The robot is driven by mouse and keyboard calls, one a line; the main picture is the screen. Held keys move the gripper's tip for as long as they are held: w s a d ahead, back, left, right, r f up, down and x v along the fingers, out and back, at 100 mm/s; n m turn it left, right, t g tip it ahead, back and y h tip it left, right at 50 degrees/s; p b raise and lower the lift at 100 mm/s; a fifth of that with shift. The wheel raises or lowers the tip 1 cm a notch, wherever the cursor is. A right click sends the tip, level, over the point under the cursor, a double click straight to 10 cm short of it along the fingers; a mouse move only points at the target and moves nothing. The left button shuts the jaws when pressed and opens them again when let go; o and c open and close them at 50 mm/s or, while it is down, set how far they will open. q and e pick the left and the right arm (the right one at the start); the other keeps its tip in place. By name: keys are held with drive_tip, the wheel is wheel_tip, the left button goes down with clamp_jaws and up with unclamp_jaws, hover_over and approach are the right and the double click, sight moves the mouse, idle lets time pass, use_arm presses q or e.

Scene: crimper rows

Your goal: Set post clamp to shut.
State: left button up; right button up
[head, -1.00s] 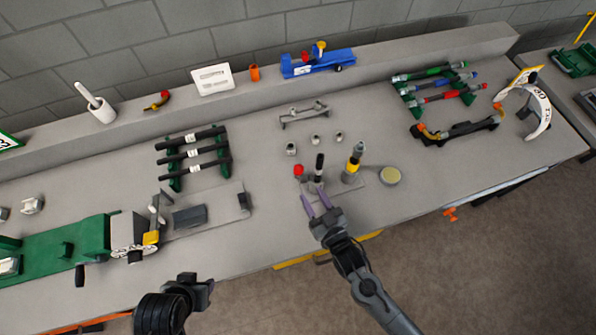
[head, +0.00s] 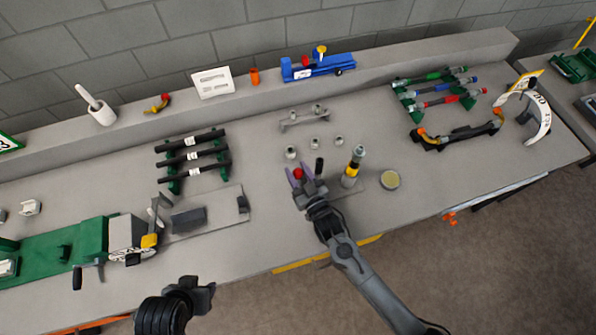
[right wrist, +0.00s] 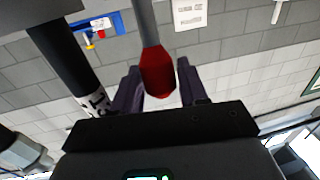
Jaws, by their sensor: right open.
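The small clamp fixture stands near the table's front middle on a grey plate (head: 374,192). It has a red-tipped lever (head: 298,173), a black upright handle (head: 319,165) and a yellow-and-black post (head: 352,168). Which part is named the post clamp I cannot tell. My right gripper (head: 305,180) is open, its purple fingers at the red tip. In the right wrist view the red tip (right wrist: 157,75) on its grey rod lies between the open fingers (right wrist: 157,88); contact is unclear. The black handle (right wrist: 68,60) is left of them. My left gripper (head: 203,291) is at the lower left, its jaws unclear.
Small grey fittings (head: 315,142) and a grey bracket (head: 303,118) lie behind the fixture. A round yellow-topped disc (head: 390,180) is on its right. A green crimper-like tool (head: 92,240) and a black-tube rack (head: 192,155) stand left.

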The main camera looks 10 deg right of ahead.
clamp_jaws()
drive_tip(key=shift+s+f+b, duration=0.1)
drive_tip(key=shift+f+b, duration=0.1)
drive_tip(key=shift+b, duration=0.1)
drive_tip(key=s+t+b, duration=0.1)
drive_tip(key=b, duration=0.1)
drive_tip(key=s+t+y+b, duration=0.1)
drive_tip(key=b, duration=0.2)
drive_tip(key=s+f+t+b, duration=0.1)
drive_tip(key=b, duration=0.1)
drive_tip(key=shift+s+d+f+n+t+y+b, duration=0.1)
drive_tip(key=shift+s+d+n+t+y+b, duration=0.1)
drive_tip(key=shift+d+n+t+y+b, duration=0.15)
unclamp_jaws()
